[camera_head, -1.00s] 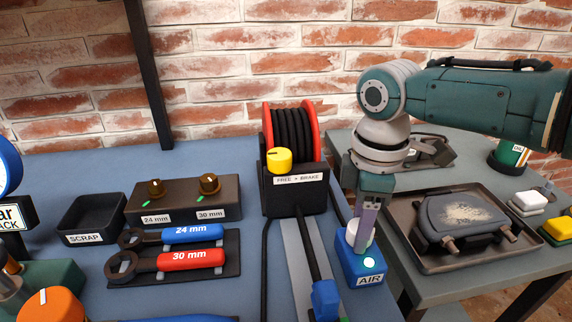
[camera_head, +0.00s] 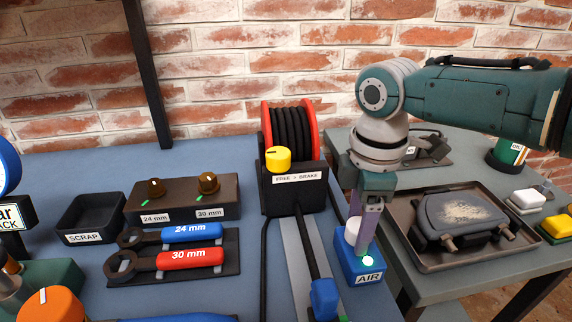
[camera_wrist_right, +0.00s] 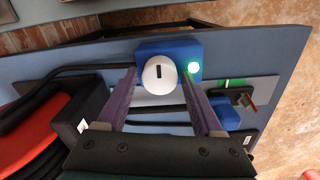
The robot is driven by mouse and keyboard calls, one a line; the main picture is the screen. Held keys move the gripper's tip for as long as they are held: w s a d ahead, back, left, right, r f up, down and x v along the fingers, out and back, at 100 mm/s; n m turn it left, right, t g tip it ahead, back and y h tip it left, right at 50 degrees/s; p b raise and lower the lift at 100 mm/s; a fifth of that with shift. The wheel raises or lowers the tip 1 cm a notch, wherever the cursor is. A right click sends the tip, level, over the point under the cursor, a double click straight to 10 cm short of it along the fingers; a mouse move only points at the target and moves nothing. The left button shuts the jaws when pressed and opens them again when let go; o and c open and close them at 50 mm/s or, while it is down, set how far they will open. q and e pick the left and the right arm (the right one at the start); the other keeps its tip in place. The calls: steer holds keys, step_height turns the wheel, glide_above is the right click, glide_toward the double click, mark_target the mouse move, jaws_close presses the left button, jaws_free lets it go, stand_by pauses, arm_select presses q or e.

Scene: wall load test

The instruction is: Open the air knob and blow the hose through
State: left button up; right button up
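The air knob is a white round knob (camera_head: 352,231) on a blue box labelled AIR (camera_head: 347,262), with a lit green lamp. In the right wrist view the knob (camera_wrist_right: 159,76) faces me, with a short dark mark near its middle. My right gripper (camera_head: 366,245) is at the box. In the right wrist view its two purple fingers (camera_wrist_right: 160,84) are apart, one on each side of the knob, with gaps showing. The black hose (camera_head: 292,129) is wound on a red reel; a black line runs forward to a blue end piece (camera_head: 324,299). My left gripper is not in view.
A yellow knob (camera_head: 278,159) sits on the reel's FREE/BRAKE block. Left are two wrenches (camera_head: 190,258), a two-knob box (camera_head: 185,198) and a SCRAP bin (camera_head: 90,218). A tray (camera_head: 425,262) with a grey block stands on the right table.

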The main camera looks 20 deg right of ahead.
steer(key=shift+o, duration=0.8)
step_height(320, 180, up, 10)
steer(key=p, duration=0.2)
steer(key=shift+p, duration=0.35)
steer(key=shift+s+f, duration=0.1)
